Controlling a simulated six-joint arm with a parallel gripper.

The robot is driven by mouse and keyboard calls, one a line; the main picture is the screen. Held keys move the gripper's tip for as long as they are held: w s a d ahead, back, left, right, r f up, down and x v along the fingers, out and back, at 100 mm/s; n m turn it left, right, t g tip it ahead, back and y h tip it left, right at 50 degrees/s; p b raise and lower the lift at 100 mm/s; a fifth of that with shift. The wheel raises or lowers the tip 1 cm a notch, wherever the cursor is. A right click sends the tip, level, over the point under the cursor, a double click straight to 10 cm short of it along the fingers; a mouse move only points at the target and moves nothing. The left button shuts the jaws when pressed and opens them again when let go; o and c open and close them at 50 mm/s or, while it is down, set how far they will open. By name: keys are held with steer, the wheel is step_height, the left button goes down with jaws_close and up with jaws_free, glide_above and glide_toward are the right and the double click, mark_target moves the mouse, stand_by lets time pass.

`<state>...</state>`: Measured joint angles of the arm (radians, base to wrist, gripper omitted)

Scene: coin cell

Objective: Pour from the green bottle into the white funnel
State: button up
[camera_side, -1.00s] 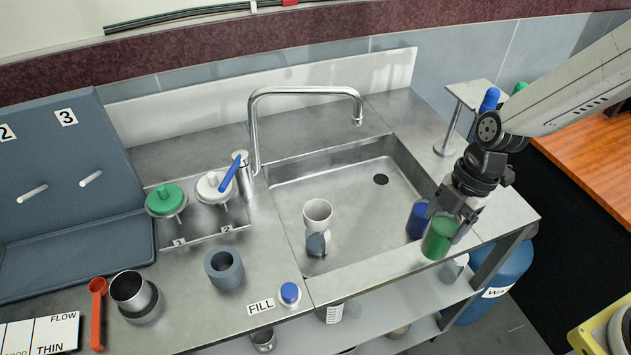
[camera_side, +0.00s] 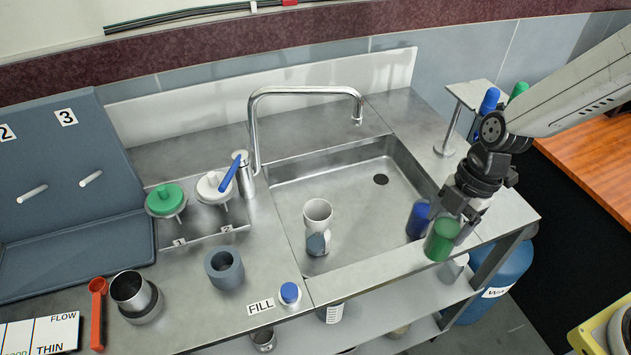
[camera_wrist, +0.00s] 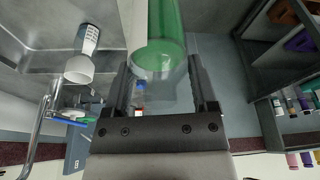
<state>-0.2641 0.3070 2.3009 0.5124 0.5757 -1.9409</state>
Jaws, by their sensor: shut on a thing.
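The green bottle (camera_side: 440,242) is between the fingers of my gripper (camera_side: 455,226), at the right front edge of the sink. It leans slightly in the side view. In the wrist view the green bottle (camera_wrist: 160,28) sits between the two fingers of my gripper (camera_wrist: 160,72), which is shut on it. The white funnel (camera_side: 317,210) stands in the sink, well left of the bottle, on top of a clear vessel with a grey-blue lower part. The funnel also shows in the wrist view (camera_wrist: 78,70), at the left. The bottle is apart from the funnel.
A blue bottle (camera_side: 416,222) stands close beside the green one. The faucet (camera_side: 305,92) arches over the back of the sink (camera_side: 350,185). A grey ring holder (camera_side: 224,268), a blue-capped vial (camera_side: 290,293) and a metal cup (camera_side: 131,290) stand on the left counter.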

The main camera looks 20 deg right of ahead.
steer(key=shift+r, duration=0.1)
steer(key=shift+r, duration=2.35)
steer(key=shift+w+r, duration=0.1)
steer(key=shift+w+a+m+t+h, duration=0.5)
steer(key=shift+w+a+m, duration=2.1)
steer(key=shift+a, duration=1.5)
steer(key=shift+w+a+m+t+h, duration=0.3)
steer(key=shift+w+a+m+t, duration=0.4)
steer(key=shift+w+a+m, duration=2.15)
steer(key=shift+w+a+m+t+h, duration=0.5)
steer(key=shift+w+a+m, duration=0.7)
steer(key=shift+a+m, duration=3.3)
step_height(320, 180, down, 8)
steer(key=a+n, duration=0.1)
steer(key=n, duration=0.1)
steer(key=shift+a+r, duration=0.2)
steer(key=shift+a, duration=0.15)
steer(key=shift+d, duration=0.15)
